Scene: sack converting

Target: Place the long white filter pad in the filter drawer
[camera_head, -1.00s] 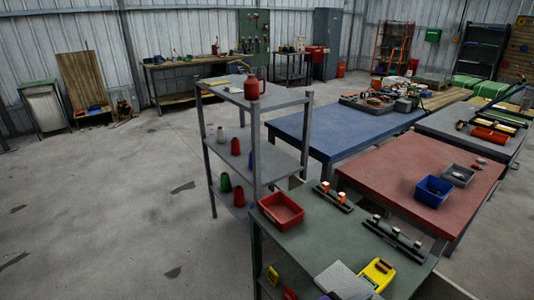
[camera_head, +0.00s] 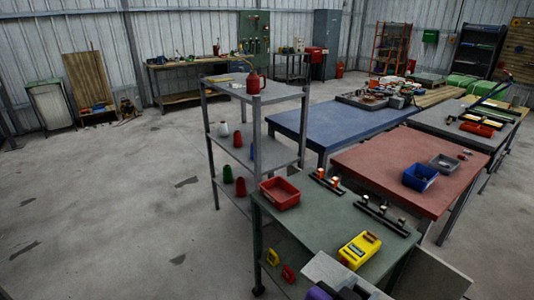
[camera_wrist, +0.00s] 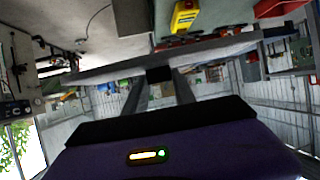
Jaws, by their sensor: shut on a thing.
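The long white filter pad (camera_wrist: 215,50) looks pale grey and spans the wrist view crosswise, slightly tilted. My gripper (camera_wrist: 160,75) is shut on its middle, with the two fingers reaching up to it. In the head view, a pale slab (camera_head: 335,268) that looks like the pad shows at the bottom edge, partly cut off, over the front of the green table. Purple and black parts of my gripper show just below it. I cannot make out the filter drawer in either view.
The green table (camera_head: 310,230) carries a red bin (camera_head: 280,193), a yellow device (camera_head: 359,250) and two dark racks (camera_head: 382,214). A grey shelf (camera_head: 240,150) with coloured cones stands behind it. A red table (camera_head: 390,165) is to the right. The floor at left is clear.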

